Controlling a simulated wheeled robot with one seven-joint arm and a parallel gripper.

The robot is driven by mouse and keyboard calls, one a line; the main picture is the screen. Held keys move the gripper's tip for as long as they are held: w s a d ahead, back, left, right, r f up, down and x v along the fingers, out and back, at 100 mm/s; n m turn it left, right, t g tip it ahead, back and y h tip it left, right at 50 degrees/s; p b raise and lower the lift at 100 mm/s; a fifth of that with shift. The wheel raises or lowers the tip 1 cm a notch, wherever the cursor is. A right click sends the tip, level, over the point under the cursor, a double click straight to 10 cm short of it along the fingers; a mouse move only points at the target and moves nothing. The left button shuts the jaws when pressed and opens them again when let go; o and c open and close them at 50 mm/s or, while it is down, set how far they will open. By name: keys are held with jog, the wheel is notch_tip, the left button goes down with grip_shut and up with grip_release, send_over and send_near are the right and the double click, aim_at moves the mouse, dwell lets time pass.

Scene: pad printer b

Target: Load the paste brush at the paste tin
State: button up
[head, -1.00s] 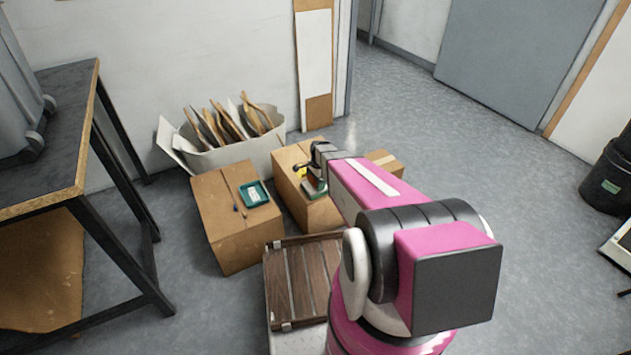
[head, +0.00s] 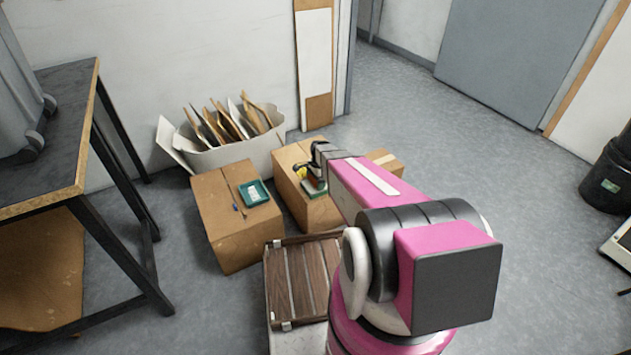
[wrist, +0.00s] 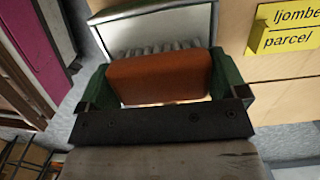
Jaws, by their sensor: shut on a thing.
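My gripper (head: 316,187) is over the right-hand cardboard box in the head view, small and partly hidden by my arm. In the wrist view its two green fingers (wrist: 160,80) are shut on an orange-brown block, which looks like the handle of the paste brush (wrist: 160,70). Beyond the block are a grey bristle-like fringe and a pale, dark-edged panel (wrist: 155,32). I cannot tell whether this panel belongs to the brush or to the paste tin. No paste tin can be made out for sure in the head view.
A yellow label (wrist: 285,30) sits by the box. The left cardboard box (head: 235,245) carries a green tray (head: 254,193) and a thin stick. A carton of wooden pieces (head: 235,150) stands behind, a slatted crate (head: 300,283) in front, a dark table (head: 55,130) at left.

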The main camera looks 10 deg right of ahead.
dwell(0.3)
jog(key=shift+r, duration=3.5)
